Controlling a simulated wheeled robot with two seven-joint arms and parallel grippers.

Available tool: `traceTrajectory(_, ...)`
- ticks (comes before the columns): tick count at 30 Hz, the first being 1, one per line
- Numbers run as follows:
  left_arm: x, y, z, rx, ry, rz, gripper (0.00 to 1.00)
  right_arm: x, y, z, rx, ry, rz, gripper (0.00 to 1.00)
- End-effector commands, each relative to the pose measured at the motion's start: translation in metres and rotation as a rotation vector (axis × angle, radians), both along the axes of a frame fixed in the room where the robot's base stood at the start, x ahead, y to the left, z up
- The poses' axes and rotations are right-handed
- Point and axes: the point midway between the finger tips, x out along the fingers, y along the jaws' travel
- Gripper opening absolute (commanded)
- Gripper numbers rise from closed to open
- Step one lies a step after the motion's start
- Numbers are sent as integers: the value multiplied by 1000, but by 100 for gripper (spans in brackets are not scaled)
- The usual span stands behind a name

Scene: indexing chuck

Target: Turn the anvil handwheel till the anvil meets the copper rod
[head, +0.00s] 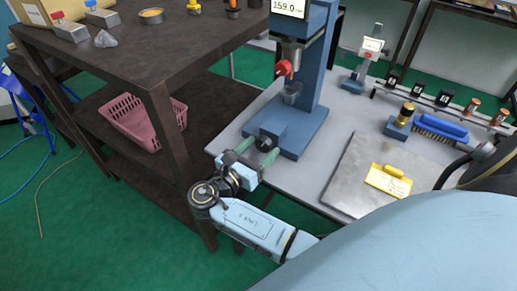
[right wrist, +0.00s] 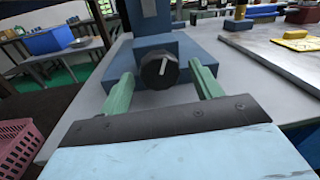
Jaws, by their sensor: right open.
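The anvil handwheel (right wrist: 159,70) is a black knob with a white pointer line on the front of a blue machine (head: 300,130). In the right wrist view it sits between the two green fingers of my right gripper (right wrist: 162,82). The right gripper also shows in the head view (head: 255,153), open at the machine's front, fingers on either side of the knob; I cannot tell whether they touch it. A grey cylindrical part (head: 292,92), perhaps the anvil, stands below a red part (head: 283,68) on the column. I cannot make out the copper rod. My left gripper is not in view.
A display (head: 290,7) atop the machine reads 159.0. A dark shelf unit (head: 165,120) with a pink basket (head: 135,112) stands left. Right of the machine lie a grey plate (head: 345,175), a yellow tag (head: 388,181) and a blue brush (head: 440,127).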

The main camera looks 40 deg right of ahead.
Motion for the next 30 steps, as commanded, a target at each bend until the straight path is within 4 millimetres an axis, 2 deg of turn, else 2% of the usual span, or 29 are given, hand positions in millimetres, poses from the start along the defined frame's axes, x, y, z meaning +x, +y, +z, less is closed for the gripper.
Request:
traceTrajectory(6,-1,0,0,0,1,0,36,0,0,0,0,-1,0,64)
traceTrajectory(16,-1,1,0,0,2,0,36,0,0,0,0,0,0,21)
traceTrajectory(23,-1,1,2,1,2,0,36,0,0,1,8,-18,0,20)
traceTrajectory(30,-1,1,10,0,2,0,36,0,1,2,51,-121,1,20)
